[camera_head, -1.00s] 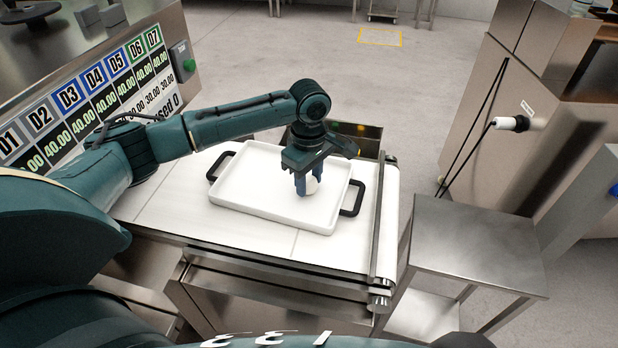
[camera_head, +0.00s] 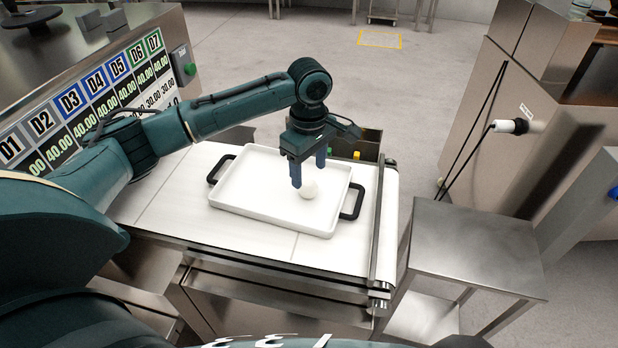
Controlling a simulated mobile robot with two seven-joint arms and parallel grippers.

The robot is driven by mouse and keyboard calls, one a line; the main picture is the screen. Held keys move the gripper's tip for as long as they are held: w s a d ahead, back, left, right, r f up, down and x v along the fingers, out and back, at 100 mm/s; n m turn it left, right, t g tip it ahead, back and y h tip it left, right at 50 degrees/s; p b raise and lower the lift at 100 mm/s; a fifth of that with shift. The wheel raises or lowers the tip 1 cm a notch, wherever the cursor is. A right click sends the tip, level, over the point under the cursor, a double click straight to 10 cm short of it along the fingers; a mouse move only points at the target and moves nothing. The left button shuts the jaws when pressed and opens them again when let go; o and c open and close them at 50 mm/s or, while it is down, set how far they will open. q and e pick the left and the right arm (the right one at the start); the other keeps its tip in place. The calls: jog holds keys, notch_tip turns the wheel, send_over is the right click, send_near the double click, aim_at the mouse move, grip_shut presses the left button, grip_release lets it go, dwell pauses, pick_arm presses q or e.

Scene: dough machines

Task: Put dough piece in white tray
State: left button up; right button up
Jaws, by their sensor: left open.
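The white tray (camera_head: 245,205) with black handles lies on the white conveyor belt. One round, pale dough piece (camera_head: 308,190) rests on the tray floor, right of the tray's middle. My left gripper (camera_head: 308,173) is open and empty, with blue fingers pointing down. It is just above the dough piece, its fingertips apart from it as far as I can tell. My right gripper is not in view.
The machine's display panel (camera_head: 95,105) stands at the left of the belt. A steel side table (camera_head: 470,250) is at the right of the belt's end roller (camera_head: 380,285). A dark box with bottles (camera_head: 357,145) is behind the belt. Grey floor lies beyond.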

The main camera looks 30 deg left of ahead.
aim_at(309, 183)
pick_arm(q)
notch_tip(309, 183, up, 8)
jog(key=shift+f, duration=0.25)
jog(key=shift+f, duration=0.1)
dwell(0.4)
